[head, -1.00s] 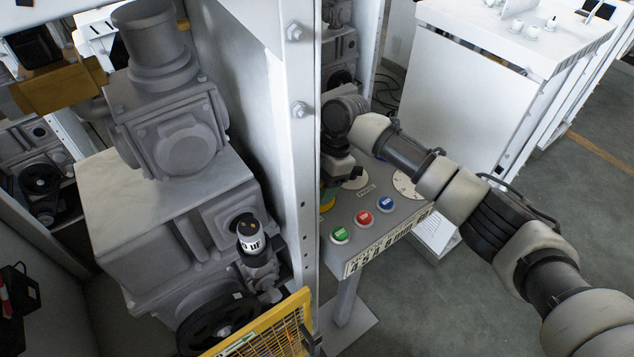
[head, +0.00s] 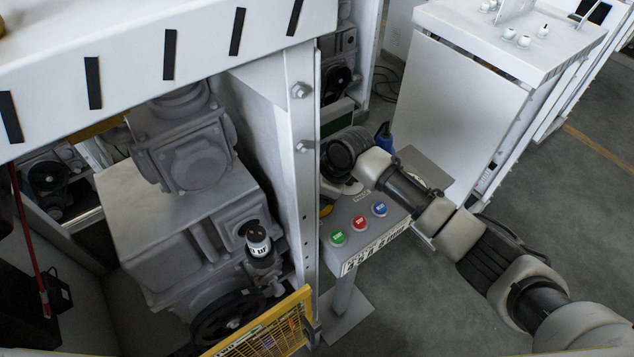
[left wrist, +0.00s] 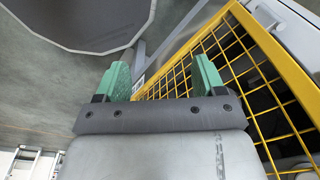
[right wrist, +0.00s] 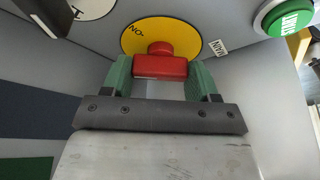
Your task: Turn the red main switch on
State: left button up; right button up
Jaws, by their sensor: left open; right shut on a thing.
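The red main switch (right wrist: 162,64) sits on a yellow round plate (right wrist: 150,35) in the right wrist view. Its red handle lies across the view, and lettering reading ON, upside down, is on the plate to its upper left. My right gripper (right wrist: 160,78) is shut on the red handle, one green finger on each side. In the head view my right wrist hides the switch, and only a sliver of the yellow plate (head: 326,210) shows. My left gripper (left wrist: 162,80) is open and empty in front of a yellow mesh guard (left wrist: 240,70). It is outside the head view.
The grey control panel (head: 355,248) carries a green button (head: 338,239), a red button (head: 359,223) and a blue button (head: 380,209). A white upright post (head: 306,190) stands close to its left. A white cabinet (head: 460,110) stands behind. Open floor lies at right.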

jog(key=m+p, duration=0.1)
jog(key=m+t+p, duration=0.1)
jog(key=m, duration=0.1)
jog(key=shift+r, duration=0.3)
jog(key=shift+m+t+p, duration=0.4)
jog(key=shift+m+p, duration=0.2)
jog(key=shift+m, duration=0.2)
jog(key=shift+a+f+m+t+h, duration=0.15)
jog(key=shift+m+t+h, duration=0.3)
jog(key=shift+m, duration=0.75)
jog(key=shift+m+h, duration=0.35)
jog(key=shift+m, duration=0.55)
jog(key=shift+t, duration=0.25)
jog(key=o, duration=0.9)
jog(key=shift+f, duration=0.1)
jog(key=shift+s, duration=0.1)
jog(key=b+v, duration=0.2)
jog(key=v, duration=0.8)
jog(key=shift+r, duration=0.4)
